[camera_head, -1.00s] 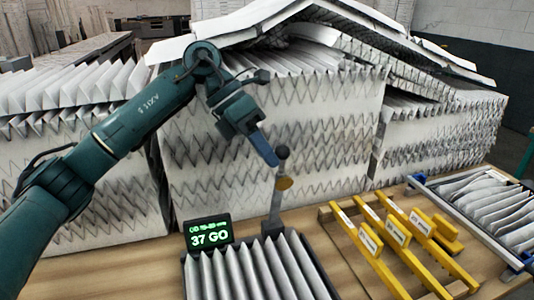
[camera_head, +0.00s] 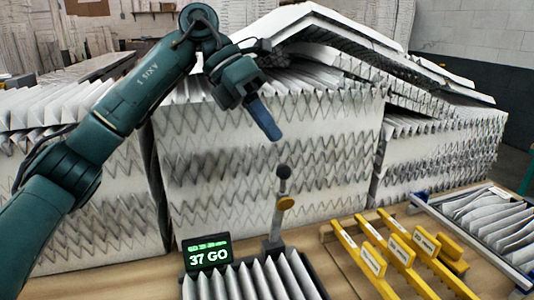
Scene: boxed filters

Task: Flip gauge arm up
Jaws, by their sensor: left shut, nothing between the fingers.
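The gauge arm (camera_head: 279,212) stands nearly upright behind a pleated filter (camera_head: 246,279) on the table. It has a black ball knob (camera_head: 283,172) on top and a yellow disc (camera_head: 285,203) partway down. My left gripper (camera_head: 274,135) is shut and empty, with its blue fingers above and slightly left of the knob, a clear gap apart from it. A small display (camera_head: 207,253) left of the gauge reads "37 GO" in green. My right gripper is not in view.
Tall stacks of pleated filters (camera_head: 264,185) stand close behind the gauge. Yellow labelled bars (camera_head: 405,258) lie on the table (camera_head: 329,268) to the right. A framed tray (camera_head: 490,225) of filters stands at far right.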

